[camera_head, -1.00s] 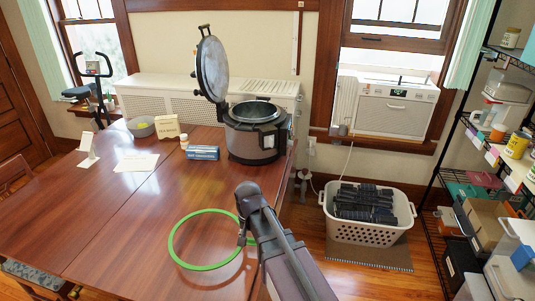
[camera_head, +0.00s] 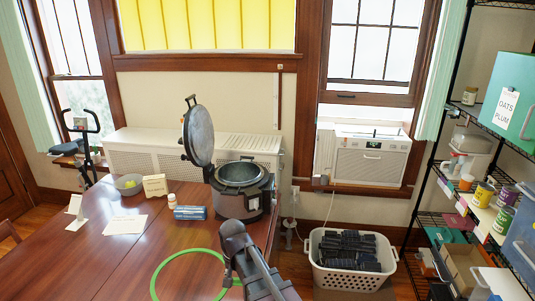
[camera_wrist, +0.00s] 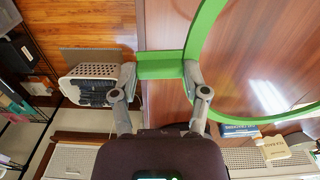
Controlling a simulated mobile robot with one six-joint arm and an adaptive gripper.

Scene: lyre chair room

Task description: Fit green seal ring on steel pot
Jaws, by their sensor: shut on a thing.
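The green seal ring (camera_head: 182,256) is a large thin hoop above the front of the wooden table, its lower part cut off by the picture edge. My gripper (camera_head: 230,277) is shut on its right side; the wrist view shows both fingers (camera_wrist: 160,70) closed on a green tab, with the hoop (camera_wrist: 203,30) curving away to the right. The steel pot (camera_head: 240,174) sits inside a dark cooker (camera_head: 231,204) at the table's far right corner, beyond the ring and apart from it. The cooker's round lid (camera_head: 199,136) stands open at its left.
A white basket (camera_head: 350,278) stands on the floor at right, before a wire shelf (camera_head: 437,150). The table's middle (camera_head: 110,262) is clear.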

